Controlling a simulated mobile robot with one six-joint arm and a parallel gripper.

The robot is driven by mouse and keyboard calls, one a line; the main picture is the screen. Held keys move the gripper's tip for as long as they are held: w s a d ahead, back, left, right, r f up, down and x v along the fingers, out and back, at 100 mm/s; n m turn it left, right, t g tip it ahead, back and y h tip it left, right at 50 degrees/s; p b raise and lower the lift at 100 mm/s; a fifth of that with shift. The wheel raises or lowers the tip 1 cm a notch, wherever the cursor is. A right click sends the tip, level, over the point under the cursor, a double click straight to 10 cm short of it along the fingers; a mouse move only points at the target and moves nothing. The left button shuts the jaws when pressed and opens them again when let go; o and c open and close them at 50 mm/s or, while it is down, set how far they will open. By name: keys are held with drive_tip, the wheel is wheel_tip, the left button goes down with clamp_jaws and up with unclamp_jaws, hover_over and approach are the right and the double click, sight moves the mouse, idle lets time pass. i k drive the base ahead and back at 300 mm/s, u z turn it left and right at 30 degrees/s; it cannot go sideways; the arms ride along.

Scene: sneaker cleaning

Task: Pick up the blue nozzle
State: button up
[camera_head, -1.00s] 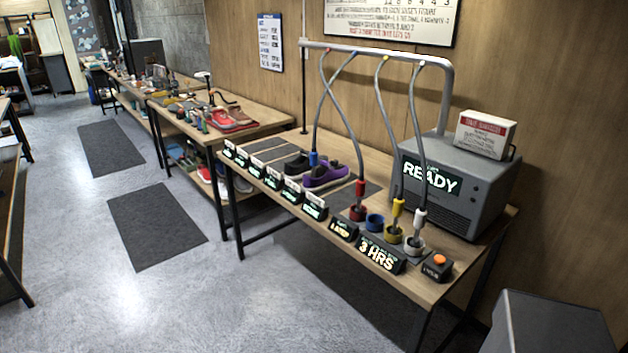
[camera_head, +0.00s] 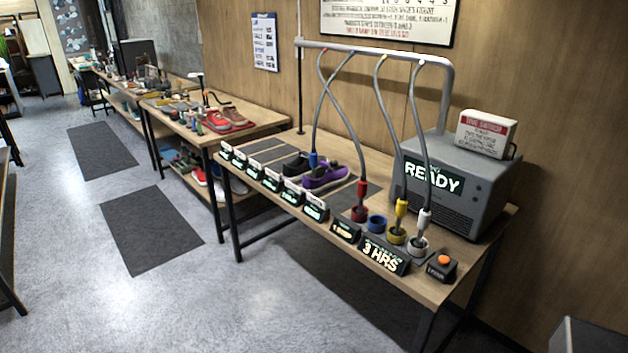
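The blue nozzle (camera_head: 313,160) is at the end of a grey hose that hangs from the overhead pipe (camera_head: 375,50). It is at the dark and purple shoes (camera_head: 324,176) on the long table; I cannot tell if it touches a shoe. The blue holder (camera_head: 376,223) at the table's front is empty. The red nozzle (camera_head: 362,190), yellow nozzle (camera_head: 401,210) and white nozzle (camera_head: 423,219) stand in their own holders to the right. My gripper is not in view.
A grey machine (camera_head: 450,185) reading READY stands on the table's right end. Small label signs (camera_head: 315,208) and a 3 HRS display (camera_head: 383,254) line its front edge. An orange button (camera_head: 444,260) is at the right corner. Grey floor (camera_head: 200,290) lies open in front.

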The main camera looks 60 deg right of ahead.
sight(313, 155)
drive_tip(key=z, duration=0.1)
drive_tip(key=i, duration=1)
drive_tip(key=u, duration=0.05)
